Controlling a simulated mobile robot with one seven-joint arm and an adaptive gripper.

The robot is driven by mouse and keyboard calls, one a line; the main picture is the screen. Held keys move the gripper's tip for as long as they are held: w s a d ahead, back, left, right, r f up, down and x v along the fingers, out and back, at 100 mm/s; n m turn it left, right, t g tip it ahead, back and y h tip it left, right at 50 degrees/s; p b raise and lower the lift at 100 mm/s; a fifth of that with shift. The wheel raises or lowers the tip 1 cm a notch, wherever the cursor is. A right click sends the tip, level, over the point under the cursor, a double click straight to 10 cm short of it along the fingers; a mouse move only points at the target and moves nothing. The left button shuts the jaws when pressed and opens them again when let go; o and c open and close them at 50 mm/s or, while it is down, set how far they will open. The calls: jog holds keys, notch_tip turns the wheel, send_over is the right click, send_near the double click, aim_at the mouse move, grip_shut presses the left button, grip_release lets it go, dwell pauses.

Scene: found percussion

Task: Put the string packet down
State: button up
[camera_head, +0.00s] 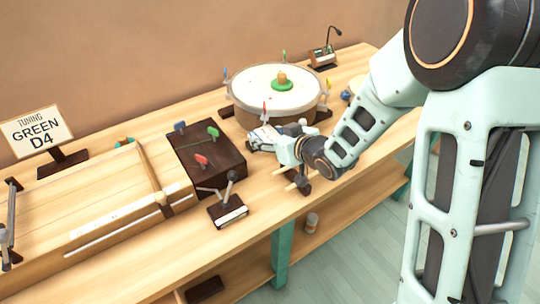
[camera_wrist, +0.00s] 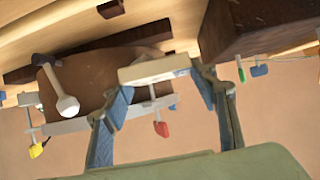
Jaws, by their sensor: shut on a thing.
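My gripper (camera_wrist: 160,80) is shut on a small cream block-like piece, which I take to be the string packet (camera_wrist: 154,69), held across between the two blue-padded fingers in the wrist view. In the head view my gripper (camera_head: 266,139) is over the table, between the round drum (camera_head: 277,92) and the dark wooden box (camera_head: 207,162). The packet is hard to tell from the pale fingers there. I cannot tell whether it touches the table.
The dark box carries green, blue and red pegs. A small dark stand (camera_head: 228,211) is in front of it. A white-headed beater (camera_wrist: 66,105) is close to my gripper. A long stringed board (camera_head: 105,205) and a "GREEN D4" sign (camera_head: 37,131) are at the left.

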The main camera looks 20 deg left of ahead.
aim_at(270, 161)
jog(key=shift+s+d+f+b, duration=0.1)
jog(key=shift+f+b, duration=0.9)
jog(key=shift+f, duration=0.75)
jog(key=shift+d+f+b, duration=0.1)
jog(key=shift+f+b, duration=0.9)
jog(key=shift+f, duration=0.7)
jog(key=shift+f, duration=0.1)
jog(key=shift+f, duration=0.15)
jog(key=o, duration=0.9)
jog(key=shift+o, duration=0.2)
jog(key=shift+r, duration=0.2)
